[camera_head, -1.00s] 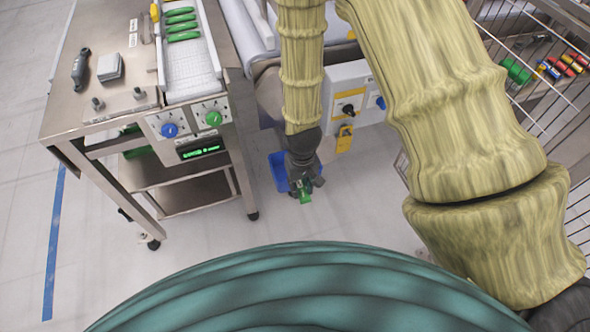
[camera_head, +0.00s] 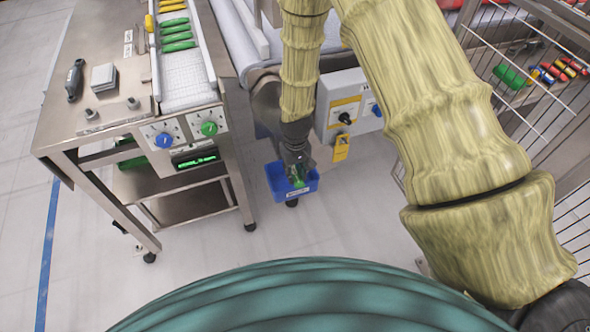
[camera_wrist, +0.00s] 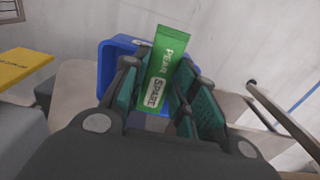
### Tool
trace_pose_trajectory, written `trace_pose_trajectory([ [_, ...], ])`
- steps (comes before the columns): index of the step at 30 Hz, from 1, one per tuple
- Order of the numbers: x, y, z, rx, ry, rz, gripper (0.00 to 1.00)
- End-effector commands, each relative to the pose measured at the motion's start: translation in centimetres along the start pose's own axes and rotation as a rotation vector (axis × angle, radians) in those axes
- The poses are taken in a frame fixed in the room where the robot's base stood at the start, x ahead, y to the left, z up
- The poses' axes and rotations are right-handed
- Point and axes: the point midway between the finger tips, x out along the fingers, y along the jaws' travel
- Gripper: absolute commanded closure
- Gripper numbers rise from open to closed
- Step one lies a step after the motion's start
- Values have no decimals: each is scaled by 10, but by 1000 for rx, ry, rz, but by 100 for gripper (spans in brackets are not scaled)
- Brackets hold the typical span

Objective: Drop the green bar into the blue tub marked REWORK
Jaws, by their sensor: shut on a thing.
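The green bar (camera_wrist: 164,72) is held between the fingers of my gripper (camera_wrist: 166,95) in the wrist view. It is a flat green packet with pale lettering. In the head view my gripper (camera_head: 297,172) is over the blue tub (camera_head: 277,186), and the bar (camera_head: 298,182) shows small at its tip. The tub has a white label on its front, too small to read. In the wrist view the tub (camera_wrist: 106,68) lies beyond the bar, partly hidden by it and the fingers. I cannot tell how far the bar is above the tub's floor.
A steel table (camera_head: 110,60) at the left bears a white belt with several green bars (camera_head: 178,38). A control box (camera_head: 350,105) with a yellow tag is right of the tub. A wire cage (camera_head: 530,90) stands at the right. The front floor is clear.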

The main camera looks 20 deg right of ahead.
Motion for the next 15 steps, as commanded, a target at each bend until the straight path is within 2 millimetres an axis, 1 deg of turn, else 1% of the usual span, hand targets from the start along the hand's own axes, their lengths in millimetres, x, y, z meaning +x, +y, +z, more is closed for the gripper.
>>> trace_pose_trajectory([
  [1,0,3,-10,1,2,0,93],
  [4,2,6,-22,1,1,-1,93],
  [6,2,8,-26,1,0,0,93],
  [11,5,9,-30,0,-1,0,93],
  [15,17,9,-29,0,-2,0,93],
])
